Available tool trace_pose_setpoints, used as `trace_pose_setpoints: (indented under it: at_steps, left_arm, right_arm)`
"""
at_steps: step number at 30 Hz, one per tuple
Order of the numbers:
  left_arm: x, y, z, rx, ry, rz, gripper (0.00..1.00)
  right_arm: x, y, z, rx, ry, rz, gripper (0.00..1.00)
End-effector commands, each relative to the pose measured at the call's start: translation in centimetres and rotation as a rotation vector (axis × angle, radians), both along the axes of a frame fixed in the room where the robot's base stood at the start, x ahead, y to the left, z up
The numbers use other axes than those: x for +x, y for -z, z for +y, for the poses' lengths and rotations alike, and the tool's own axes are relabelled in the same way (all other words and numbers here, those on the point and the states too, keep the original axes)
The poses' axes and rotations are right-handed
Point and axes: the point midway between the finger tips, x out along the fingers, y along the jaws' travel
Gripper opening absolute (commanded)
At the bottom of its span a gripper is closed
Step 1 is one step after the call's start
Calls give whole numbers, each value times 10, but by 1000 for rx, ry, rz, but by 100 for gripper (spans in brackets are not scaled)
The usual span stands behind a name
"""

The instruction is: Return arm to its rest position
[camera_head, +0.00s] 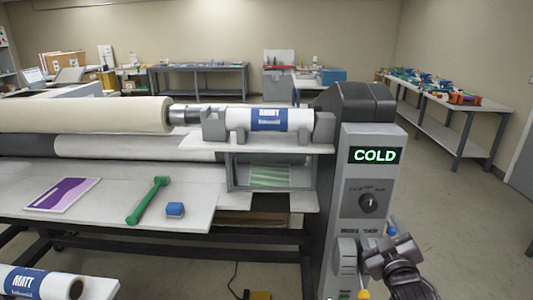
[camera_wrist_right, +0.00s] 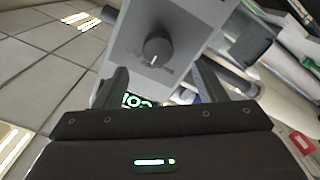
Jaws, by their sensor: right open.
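My right gripper (camera_head: 388,248) is at the lower right of the head view, in front of the lower part of the laminator's control panel (camera_head: 394,155). In the right wrist view its two fingers (camera_wrist_right: 160,90) stand apart with nothing between them. The panel's dark knob (camera_head: 369,203) and the green "COLD" display (camera_head: 375,155) show above the gripper in the head view. The knob (camera_wrist_right: 158,48) also shows beyond the fingertips in the wrist view, apart from them. My left gripper is not in view.
A roll labelled "MATT" (camera_head: 38,282) lies at the lower left. A white roll with a blue label (camera_head: 275,119) sits on top. Open floor (camera_head: 470,220) lies to the right.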

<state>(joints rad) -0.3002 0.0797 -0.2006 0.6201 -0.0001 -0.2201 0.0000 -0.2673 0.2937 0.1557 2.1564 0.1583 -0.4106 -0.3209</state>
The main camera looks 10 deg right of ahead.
Motion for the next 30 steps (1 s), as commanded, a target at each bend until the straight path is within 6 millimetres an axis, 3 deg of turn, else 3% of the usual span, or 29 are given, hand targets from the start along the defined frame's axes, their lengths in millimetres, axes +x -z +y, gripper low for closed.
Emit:
trace_pose_setpoints:
  at_steps: [5, 9, 12, 18, 25, 30]
  left_arm:
    - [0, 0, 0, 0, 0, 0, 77]
    - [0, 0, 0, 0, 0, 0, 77]
    - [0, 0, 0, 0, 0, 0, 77]
    - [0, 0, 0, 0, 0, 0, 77]
    - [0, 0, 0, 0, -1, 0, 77]
    - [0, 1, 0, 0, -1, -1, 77]
  right_arm:
    - [-20, 49, 35, 128, -22, 210, 65]
    - [-66, 107, 83, 283, -31, 511, 65]
    - [-99, 131, 108, 359, -23, 681, 65]
    - [-158, 157, 143, 449, 3, 938, 65]
    - [-219, 167, 170, 512, 43, 1177, 65]
    - [-209, 215, 172, 509, 51, 1201, 65]
